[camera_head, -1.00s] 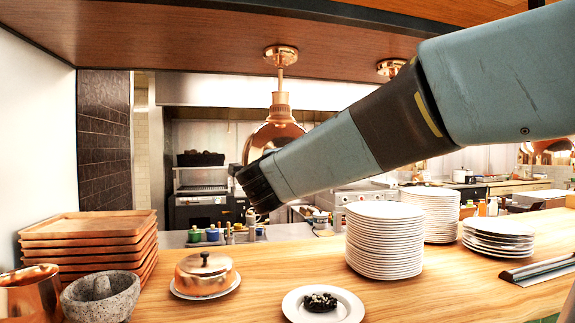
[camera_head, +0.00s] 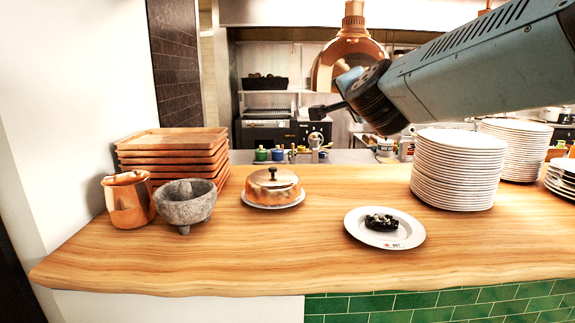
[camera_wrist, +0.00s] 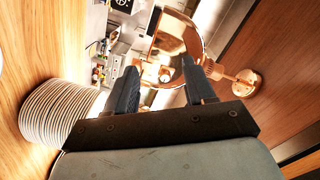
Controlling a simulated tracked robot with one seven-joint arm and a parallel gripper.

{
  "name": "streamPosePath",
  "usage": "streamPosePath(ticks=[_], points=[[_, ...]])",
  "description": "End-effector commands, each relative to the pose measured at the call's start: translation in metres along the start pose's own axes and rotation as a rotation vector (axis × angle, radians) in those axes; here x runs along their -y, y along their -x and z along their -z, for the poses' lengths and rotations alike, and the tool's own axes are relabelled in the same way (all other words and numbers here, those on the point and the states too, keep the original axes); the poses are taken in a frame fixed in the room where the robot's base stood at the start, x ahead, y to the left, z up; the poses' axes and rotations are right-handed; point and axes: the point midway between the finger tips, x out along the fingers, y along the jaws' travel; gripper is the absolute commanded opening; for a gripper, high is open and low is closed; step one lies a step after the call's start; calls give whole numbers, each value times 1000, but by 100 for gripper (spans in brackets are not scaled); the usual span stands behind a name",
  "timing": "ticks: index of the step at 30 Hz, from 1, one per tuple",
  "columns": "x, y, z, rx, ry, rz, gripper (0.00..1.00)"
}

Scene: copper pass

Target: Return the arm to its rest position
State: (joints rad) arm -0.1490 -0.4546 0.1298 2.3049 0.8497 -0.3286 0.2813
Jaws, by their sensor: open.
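My arm reaches in from the upper right in the head view, above the wooden counter (camera_head: 270,250). My gripper (camera_head: 330,95) is at its end, in front of the copper heat lamp (camera_head: 350,50). In the wrist view my gripper (camera_wrist: 160,75) has its two dark fingers apart with nothing between them. The lamp (camera_wrist: 175,35) shows behind the fingers, and I cannot tell how far off it is. A tall stack of white plates (camera_head: 458,175) stands on the counter below the arm; it also shows at the left of the wrist view (camera_wrist: 55,112).
A white plate with dark food (camera_head: 350,232) lies near the counter's front. A copper-domed dish (camera_head: 272,187), stone mortar (camera_head: 187,203), copper mug (camera_head: 128,200) and stacked wooden trays (camera_head: 172,140) stand to the left. More plates (camera_head: 515,140) stand at the right. The counter's front left is bare.

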Motion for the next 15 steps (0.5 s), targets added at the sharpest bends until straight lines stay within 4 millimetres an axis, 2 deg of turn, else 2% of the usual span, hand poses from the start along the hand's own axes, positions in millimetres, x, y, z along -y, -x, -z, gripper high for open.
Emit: streamPosePath(ticks=[5,8,15], points=[[-33,32,-22,220,244,-55,54],[-60,54,-34,345,382,-107,54],[-141,123,-44,638,688,-291,54]])
